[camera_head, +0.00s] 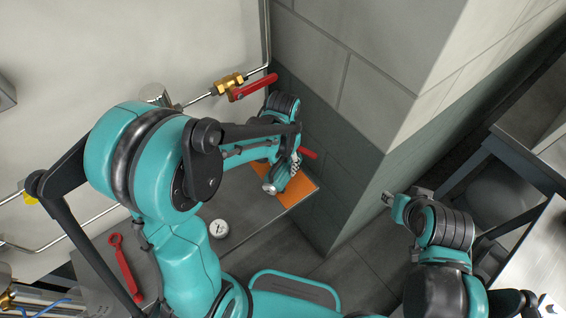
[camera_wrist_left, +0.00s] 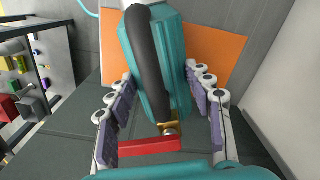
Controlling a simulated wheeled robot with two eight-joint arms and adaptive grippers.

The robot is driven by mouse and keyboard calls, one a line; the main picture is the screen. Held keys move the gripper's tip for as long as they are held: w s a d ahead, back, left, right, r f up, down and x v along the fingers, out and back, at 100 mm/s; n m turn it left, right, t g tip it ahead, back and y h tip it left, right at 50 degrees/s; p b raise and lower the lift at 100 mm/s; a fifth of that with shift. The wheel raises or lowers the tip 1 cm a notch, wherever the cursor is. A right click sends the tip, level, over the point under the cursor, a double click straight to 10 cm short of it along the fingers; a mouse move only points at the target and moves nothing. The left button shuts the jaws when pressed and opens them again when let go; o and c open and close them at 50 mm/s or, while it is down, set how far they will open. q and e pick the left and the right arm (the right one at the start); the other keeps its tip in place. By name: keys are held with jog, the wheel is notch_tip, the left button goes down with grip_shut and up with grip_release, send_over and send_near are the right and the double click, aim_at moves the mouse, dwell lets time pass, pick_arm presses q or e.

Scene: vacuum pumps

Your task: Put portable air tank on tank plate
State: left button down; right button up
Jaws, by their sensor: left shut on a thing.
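The portable air tank (camera_wrist_left: 180,62) is teal with a black strip, a brass fitting and a red lever, seen in the left wrist view. My left gripper (camera_wrist_left: 160,82) is shut on it, one finger row on each side. The orange tank plate (camera_wrist_left: 220,55) lies behind the tank in that view. In the head view the plate (camera_head: 297,192) is in the corner by the wall, partly hidden by my left gripper (camera_head: 287,172) and the tank. I cannot tell whether the tank touches the plate. My right gripper (camera_head: 388,198) is apart at the right; its jaw state is unclear.
A brass valve with a red handle (camera_head: 252,87) sits on the wall pipe above the plate. A red wrench (camera_head: 124,265) and a round gauge (camera_head: 219,228) lie on the grey bench top. The block wall corner (camera_head: 372,150) stands right beside the plate.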

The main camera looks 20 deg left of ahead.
pick_arm(q)
jog(key=shift+f, duration=0.4)
jog(key=shift+f+b, duration=0.2)
jog(key=shift+b, duration=0.25)
jog(key=c, duration=0.6)
grip_release()
notch_tip(320, 180, up, 12)
jog(key=shift+r, duration=0.1)
grip_shut()
